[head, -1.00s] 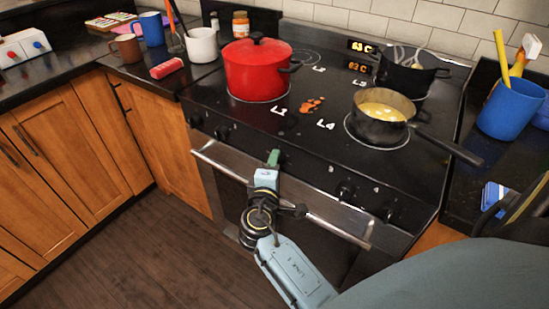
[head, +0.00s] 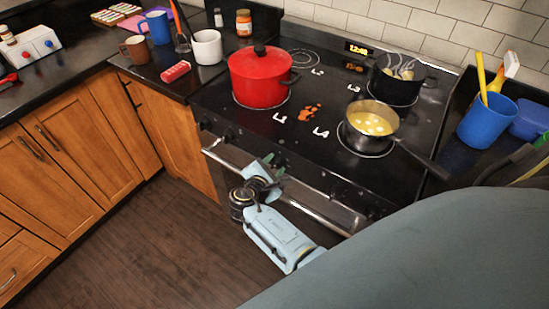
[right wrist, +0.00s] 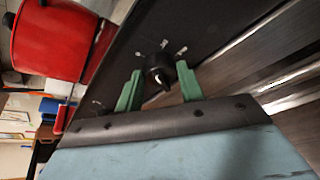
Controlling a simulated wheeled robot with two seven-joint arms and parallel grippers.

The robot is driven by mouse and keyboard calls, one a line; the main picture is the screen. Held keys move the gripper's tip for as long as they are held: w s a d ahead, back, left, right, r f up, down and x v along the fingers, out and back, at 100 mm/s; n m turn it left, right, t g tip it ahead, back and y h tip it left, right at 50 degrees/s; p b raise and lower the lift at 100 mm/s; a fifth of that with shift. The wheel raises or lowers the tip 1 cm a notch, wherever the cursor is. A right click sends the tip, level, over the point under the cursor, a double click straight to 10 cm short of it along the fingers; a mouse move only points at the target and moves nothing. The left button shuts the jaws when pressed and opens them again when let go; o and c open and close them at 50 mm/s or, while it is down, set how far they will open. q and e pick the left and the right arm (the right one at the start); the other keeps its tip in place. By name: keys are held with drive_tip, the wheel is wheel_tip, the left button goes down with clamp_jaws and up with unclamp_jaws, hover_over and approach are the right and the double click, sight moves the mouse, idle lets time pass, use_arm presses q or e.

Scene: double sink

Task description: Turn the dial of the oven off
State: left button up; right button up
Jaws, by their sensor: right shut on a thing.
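The oven (head: 300,175) stands in the middle of the head view, with a row of black dials along its front panel above the handle. My right gripper (head: 273,166) is at this panel, with its wrist in front of the oven. In the right wrist view, the green fingers of the right gripper (right wrist: 160,85) sit on either side of a black dial (right wrist: 158,70) with a white mark, and the gripper is shut on it. In the head view the gripper mostly hides this dial. My left gripper is not in view.
A red pot (head: 258,80), a dark pot (head: 396,82) and a saucepan with yellow food (head: 370,123) stand on the black cooktop. The saucepan's handle points to the front right. The oven handle (head: 290,190) runs just below the dials. The wooden floor (head: 150,235) is clear.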

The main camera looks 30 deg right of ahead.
drive_tip(key=shift+w+r+n+g+p, duration=0.1)
drive_tip(key=shift+r+n+g+p, duration=0.05)
drive_tip(key=shift+n+g+p, duration=0.65)
drive_tip(key=shift+w+a+n+g+h+p, duration=0.1)
drive_tip(key=shift+n+g+h+p, duration=0.25)
drive_tip(key=shift+n, duration=0.55)
drive_tip(key=o, duration=1)
drive_tip(key=shift+a, duration=0.1)
drive_tip(key=p+v, duration=0.1)
drive_tip(key=v, duration=1.2)
